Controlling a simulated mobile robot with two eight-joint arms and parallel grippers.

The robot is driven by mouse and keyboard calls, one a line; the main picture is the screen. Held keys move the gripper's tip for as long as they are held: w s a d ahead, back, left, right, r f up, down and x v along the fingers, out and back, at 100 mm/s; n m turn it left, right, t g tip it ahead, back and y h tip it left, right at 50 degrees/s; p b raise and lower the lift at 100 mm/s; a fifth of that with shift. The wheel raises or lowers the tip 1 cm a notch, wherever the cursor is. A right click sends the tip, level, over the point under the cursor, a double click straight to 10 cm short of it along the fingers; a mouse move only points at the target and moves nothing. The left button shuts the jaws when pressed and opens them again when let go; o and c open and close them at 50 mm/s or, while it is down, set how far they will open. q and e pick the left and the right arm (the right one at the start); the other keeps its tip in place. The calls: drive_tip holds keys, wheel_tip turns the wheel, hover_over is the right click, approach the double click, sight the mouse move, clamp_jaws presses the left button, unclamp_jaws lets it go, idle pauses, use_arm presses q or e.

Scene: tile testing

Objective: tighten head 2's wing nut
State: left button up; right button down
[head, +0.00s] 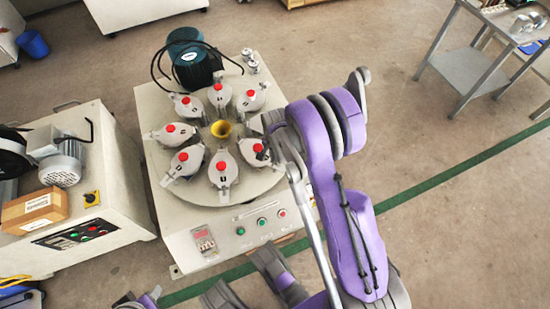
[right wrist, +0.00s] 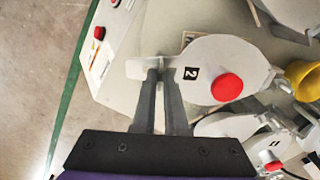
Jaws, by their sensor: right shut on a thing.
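Head 2 (right wrist: 213,55) is a pale rounded cover with a red knob (right wrist: 226,87) and a black "2" label. In the head view it appears to be the head (head: 250,147) at the right of the round plate, partly covered by my right gripper (head: 266,153). In the right wrist view my right gripper (right wrist: 160,76) is shut on head 2's wing nut (right wrist: 137,68), a flat light-grey piece at the cover's outer edge. One wing sticks out left of the fingers; the part between them is hidden.
Several similar heads with red knobs ring a yellow funnel (head: 222,129) on the plate. A neighbouring head (right wrist: 229,125) sits close to head 2. A dark green motor (head: 193,60) stands behind. The front panel (head: 250,222) has buttons. Another machine (head: 100,140) stands left.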

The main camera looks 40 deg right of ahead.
drive_tip(key=c, duration=1)
unclamp_jaws()
drive_tip(key=shift+o, duration=0.2)
wheel_tip(320, 180, up, 11)
drive_tip(key=p, duration=0.3)
drive_tip(key=shift+f, duration=0.1)
